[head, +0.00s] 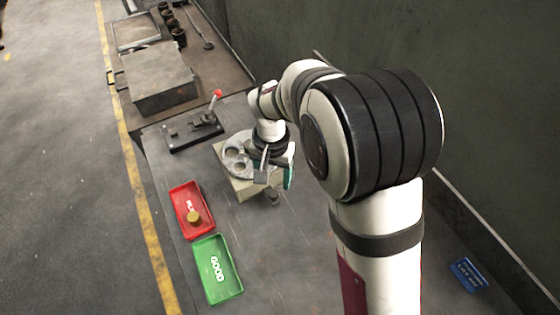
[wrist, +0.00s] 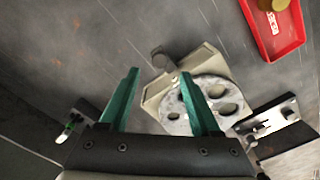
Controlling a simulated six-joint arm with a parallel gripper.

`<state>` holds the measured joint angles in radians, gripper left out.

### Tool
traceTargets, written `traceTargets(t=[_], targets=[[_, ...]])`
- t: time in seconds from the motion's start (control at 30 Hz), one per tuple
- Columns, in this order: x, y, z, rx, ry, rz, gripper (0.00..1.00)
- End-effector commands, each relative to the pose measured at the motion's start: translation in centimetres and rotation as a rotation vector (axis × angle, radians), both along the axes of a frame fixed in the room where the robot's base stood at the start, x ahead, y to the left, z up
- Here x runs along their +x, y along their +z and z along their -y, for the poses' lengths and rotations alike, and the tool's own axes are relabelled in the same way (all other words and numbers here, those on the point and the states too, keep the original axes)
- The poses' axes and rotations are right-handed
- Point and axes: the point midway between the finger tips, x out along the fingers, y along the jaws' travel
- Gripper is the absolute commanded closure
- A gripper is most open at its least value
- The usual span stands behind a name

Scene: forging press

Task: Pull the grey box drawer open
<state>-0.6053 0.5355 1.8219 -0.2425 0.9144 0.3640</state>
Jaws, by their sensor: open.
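A large grey box (head: 160,78) sits on the bench at the back left in the head view, with a small tan tab on its left side. I cannot tell whether it has a drawer. Nearer, a beige-grey box (head: 240,184) carries a round metal plate with holes (head: 238,155). The wrist view also shows this box (wrist: 152,102), the plate (wrist: 215,92) and a dark knob (wrist: 161,60) at the box's edge. My gripper (wrist: 158,75) is open, its green fingers apart over the beige-grey box. In the head view my gripper (head: 276,180) partly hides that box.
A red tray (head: 182,208) holding a brass piece and a green GOOD tray (head: 218,270) lie at the front left. A red-knobbed lever fixture (head: 195,133) stands behind them. Bench between is mostly clear.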

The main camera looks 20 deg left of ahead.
Motion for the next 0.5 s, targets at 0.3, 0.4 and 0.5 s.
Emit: traceTargets(t=[0.3, 0.4, 0.5], targets=[[0.0, -5.4, 0.1, 0.0, -0.001, -0.001, 0.36], [0.0, -5.8, 0.1, 0.0, -0.002, 0.0, 0.36], [0.0, -5.8, 0.0, 0.0, -0.001, 0.001, 0.36]])
